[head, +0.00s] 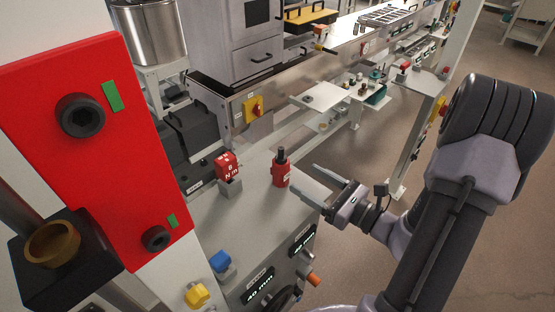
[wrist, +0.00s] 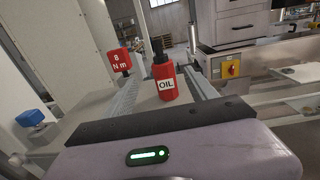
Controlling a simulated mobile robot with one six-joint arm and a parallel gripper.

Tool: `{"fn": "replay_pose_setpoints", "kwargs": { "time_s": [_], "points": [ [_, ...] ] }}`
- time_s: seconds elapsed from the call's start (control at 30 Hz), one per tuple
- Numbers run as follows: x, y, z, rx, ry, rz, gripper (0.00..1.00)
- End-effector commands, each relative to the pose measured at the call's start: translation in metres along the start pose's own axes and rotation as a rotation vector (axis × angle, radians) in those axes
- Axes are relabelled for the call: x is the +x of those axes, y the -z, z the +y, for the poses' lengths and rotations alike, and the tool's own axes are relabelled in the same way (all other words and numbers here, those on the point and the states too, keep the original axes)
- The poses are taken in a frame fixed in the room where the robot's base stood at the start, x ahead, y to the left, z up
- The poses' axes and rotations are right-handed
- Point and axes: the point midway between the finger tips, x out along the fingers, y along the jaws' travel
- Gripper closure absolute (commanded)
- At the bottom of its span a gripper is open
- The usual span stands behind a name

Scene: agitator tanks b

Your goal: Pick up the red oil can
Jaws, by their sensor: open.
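The red oil can (head: 281,172) stands upright on a grey cabinet top, with a black cap and a white label. In the wrist view the can (wrist: 166,84) shows its "OIL" label, ahead of my gripper and between the lines of its two fingers. My gripper (head: 308,180) is open and empty, to the right of the can, with its fingers pointing at it. In the wrist view the fingers (wrist: 163,72) reach forward on either side of the can. I cannot tell whether the fingertips touch it.
A red block marked "8 Nm" (head: 227,166) stands left of the can on the same grey top (head: 253,205). Blue (head: 220,261) and yellow (head: 197,295) knobs sit at the cabinet's front. A large red panel (head: 95,150) fills the left. Open floor lies to the right.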

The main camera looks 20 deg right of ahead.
Motion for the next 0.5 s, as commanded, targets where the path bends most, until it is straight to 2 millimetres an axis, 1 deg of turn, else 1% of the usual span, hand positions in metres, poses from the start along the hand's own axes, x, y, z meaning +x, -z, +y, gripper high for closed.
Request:
{"fn": "replay_pose_setpoints", "kwargs": {
  "time_s": [0.03,0.1,0.2,0.3,0.4,0.47,0.5],
  "points": [
    [0.014,-0.001,0.002,0.0,-0.008,0.0,0.34],
    [0.033,-0.001,0.002,-0.001,-0.008,0.0,0.34],
    [0.055,-0.001,0.002,-0.001,-0.008,0.001,0.34],
    [0.069,-0.001,0.001,-0.001,-0.004,0.0,0.34],
    [0.077,0.0,0.001,-0.001,-0.005,0.001,0.34],
    [0.088,0.002,0.001,-0.001,-0.007,0.001,0.34],
    [0.097,0.004,0.0,-0.001,-0.009,0.001,0.34]
  ]
}}
